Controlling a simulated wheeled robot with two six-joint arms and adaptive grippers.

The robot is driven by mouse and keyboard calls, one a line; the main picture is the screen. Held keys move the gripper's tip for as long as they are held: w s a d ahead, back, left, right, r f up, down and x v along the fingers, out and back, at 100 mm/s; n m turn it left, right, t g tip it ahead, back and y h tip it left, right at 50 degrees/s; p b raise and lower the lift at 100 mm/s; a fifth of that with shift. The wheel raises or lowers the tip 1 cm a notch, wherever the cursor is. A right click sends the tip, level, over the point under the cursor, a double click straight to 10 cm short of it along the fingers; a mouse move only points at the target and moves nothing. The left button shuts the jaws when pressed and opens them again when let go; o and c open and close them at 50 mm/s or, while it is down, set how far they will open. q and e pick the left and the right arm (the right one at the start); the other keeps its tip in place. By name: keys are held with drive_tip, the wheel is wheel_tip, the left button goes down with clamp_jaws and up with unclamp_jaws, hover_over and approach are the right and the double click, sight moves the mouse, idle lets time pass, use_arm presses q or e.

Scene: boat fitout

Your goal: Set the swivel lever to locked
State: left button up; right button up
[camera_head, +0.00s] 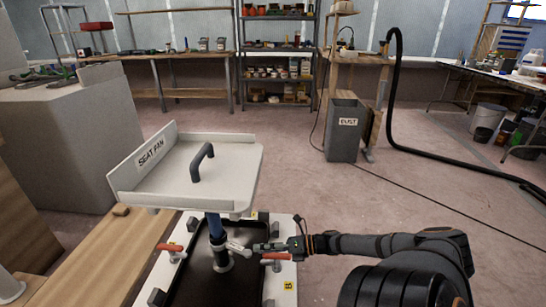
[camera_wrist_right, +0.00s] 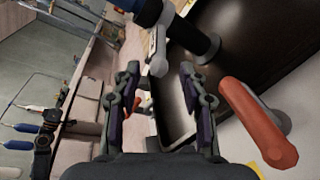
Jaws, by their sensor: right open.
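The seat pan (camera_head: 215,165), a white tray with a black handle, stands on a blue post (camera_head: 215,226). A small grey lever (camera_head: 238,248), which looks like the swivel lever, sticks out to the right from the black collar low on the post. In the right wrist view the lever's rounded end (camera_wrist_right: 158,62) lies just beyond my open fingertips. My right gripper (camera_head: 257,247) comes in from the right, its open jaws (camera_wrist_right: 158,82) facing the lever with nothing held. I cannot tell whether they touch it. My left gripper is not in view.
A red-handled clamp (camera_head: 275,257) sits close beside my right gripper, also large in the wrist view (camera_wrist_right: 258,122). Another red-handled clamp (camera_head: 170,248) is left of the post. A wooden bench (camera_head: 95,250) is at the left. A grey bin (camera_head: 344,135) stands on open floor behind.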

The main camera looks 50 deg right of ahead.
drive_tip(key=v, duration=0.3)
drive_tip(key=shift+s+d+r, duration=0.15)
drive_tip(key=shift+s+d, duration=0.1)
drive_tip(key=shift+s, duration=0.05)
idle(0.3)
